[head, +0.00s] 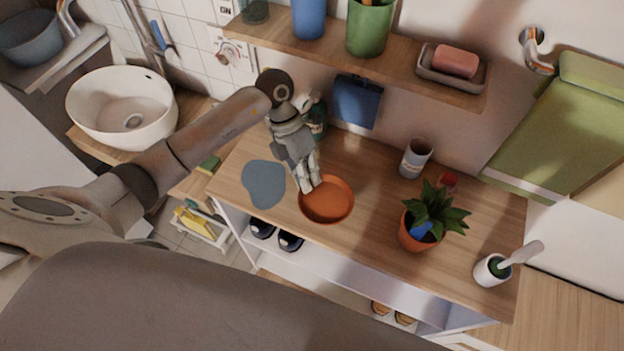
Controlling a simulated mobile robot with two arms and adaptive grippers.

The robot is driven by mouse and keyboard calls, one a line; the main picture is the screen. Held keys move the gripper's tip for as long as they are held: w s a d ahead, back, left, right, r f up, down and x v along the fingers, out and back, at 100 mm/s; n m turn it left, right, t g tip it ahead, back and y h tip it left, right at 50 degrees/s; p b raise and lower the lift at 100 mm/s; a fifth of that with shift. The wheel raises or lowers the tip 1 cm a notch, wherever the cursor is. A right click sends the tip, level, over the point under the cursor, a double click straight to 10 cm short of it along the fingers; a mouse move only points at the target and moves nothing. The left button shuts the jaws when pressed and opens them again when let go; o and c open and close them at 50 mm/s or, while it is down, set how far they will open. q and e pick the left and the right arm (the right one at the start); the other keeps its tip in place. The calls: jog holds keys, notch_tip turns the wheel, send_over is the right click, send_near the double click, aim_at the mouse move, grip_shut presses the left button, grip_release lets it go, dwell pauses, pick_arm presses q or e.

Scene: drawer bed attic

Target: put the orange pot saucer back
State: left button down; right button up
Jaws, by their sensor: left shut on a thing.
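The orange pot saucer (328,203) is a shallow round dish over the wooden cabinet top, right of a blue-grey flat patch. My left gripper (312,184) comes down from the upper left and is shut on the saucer's far-left rim. I cannot tell whether the saucer touches the wood or is held just above it. A leafy plant (436,212) stands in an orange pot (413,238) to the right, apart from the saucer. My right gripper is not in the picture.
The blue-grey patch (263,184) lies left of the saucer. A grey cup (415,157), a small red item (448,180) and a white holder with a brush (491,270) stand on the top. A wall shelf (400,62) overhangs the back. Wood between saucer and plant is clear.

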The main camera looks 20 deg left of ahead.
pick_arm(q)
jog(key=shift+w+d+f, duration=0.3)
jog(key=shift+w+f, duration=0.3)
jog(key=shift+f, duration=0.15)
jog(key=shift+f+p, duration=0.9)
jog(key=shift+f, duration=0.7)
jog(key=shift+f, duration=0.1)
jog(key=c, duration=1.6)
grip_release()
jog(key=shift+c, duration=0.2)
jog(key=b+v, duration=0.2)
jog(key=v, duration=0.5)
jog(key=shift+w, duration=0.1)
jog(key=shift+a+r, duration=0.15)
jog(key=shift+r, duration=0.2)
